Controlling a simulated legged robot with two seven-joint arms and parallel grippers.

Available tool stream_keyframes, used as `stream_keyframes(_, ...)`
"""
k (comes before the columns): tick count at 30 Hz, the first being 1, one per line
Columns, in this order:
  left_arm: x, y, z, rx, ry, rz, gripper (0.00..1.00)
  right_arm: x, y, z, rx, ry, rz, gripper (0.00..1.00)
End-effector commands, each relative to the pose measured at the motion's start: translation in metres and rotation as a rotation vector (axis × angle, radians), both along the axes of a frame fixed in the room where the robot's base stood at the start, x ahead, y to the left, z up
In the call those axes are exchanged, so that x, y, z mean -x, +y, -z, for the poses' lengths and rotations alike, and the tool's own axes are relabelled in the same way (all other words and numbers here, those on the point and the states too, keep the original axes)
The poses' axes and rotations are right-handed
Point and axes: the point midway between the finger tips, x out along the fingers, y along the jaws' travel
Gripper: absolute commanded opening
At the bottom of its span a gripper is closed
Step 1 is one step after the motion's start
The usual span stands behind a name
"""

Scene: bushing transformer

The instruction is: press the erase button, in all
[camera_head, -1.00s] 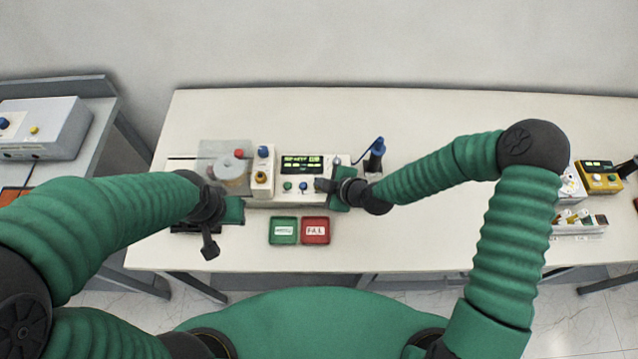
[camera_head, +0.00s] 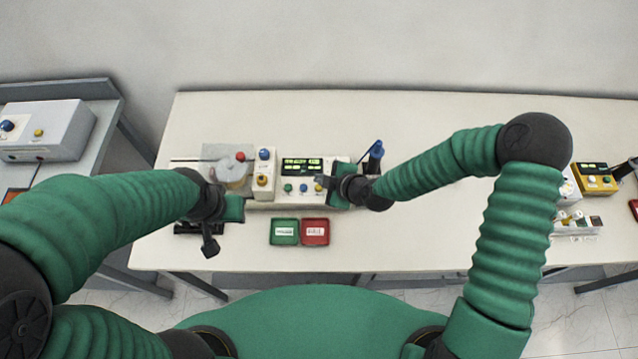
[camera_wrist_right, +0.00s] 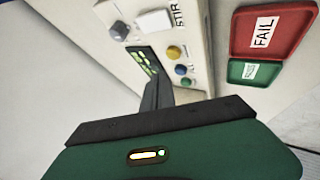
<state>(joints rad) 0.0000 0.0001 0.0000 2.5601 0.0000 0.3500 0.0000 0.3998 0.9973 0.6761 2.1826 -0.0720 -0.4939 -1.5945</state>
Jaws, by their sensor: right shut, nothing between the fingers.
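The cream instrument (camera_head: 265,195) stands on the table with a lit green-on-black display (camera_head: 302,166). Below the display are a green button (camera_head: 288,188), a blue button (camera_head: 303,188) and a yellow button (camera_head: 318,188). Their labels are too small to read, so I cannot tell which is erase. My right gripper (camera_head: 321,180) is shut and empty, just above the yellow button in the head view. In the right wrist view its closed fingers (camera_wrist_right: 157,88) point at the panel near the display; contact is not clear. My left gripper (camera_head: 210,246) hangs left of the instrument, its jaws unclear.
A green tray (camera_head: 284,241) and a red FAIL tray (camera_wrist_right: 264,48) lie in front of the instrument. A stirrer-like fixture (camera_head: 229,172) with a red knob is at its left, a blue-topped tool (camera_head: 376,152) at its right. The table behind is clear.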

Motion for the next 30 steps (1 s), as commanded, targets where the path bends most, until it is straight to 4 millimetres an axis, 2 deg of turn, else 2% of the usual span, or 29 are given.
stream_keyframes(1,0.0,0.0,-0.009,0.0,0.0,0.0,0.36,0.0,0.0,-0.01,0.001,-0.001,-0.001,0.0)
stream_keyframes(9,0.0,0.0,-0.027,0.0,0.0,0.0,0.36,-0.001,0.0,-0.036,0.001,-0.002,-0.001,0.0)
stream_keyframes(30,0.0,0.0,-0.026,0.0,0.0,0.0,0.36,0.0,0.0,-0.035,0.0,-0.001,0.0,0.0)
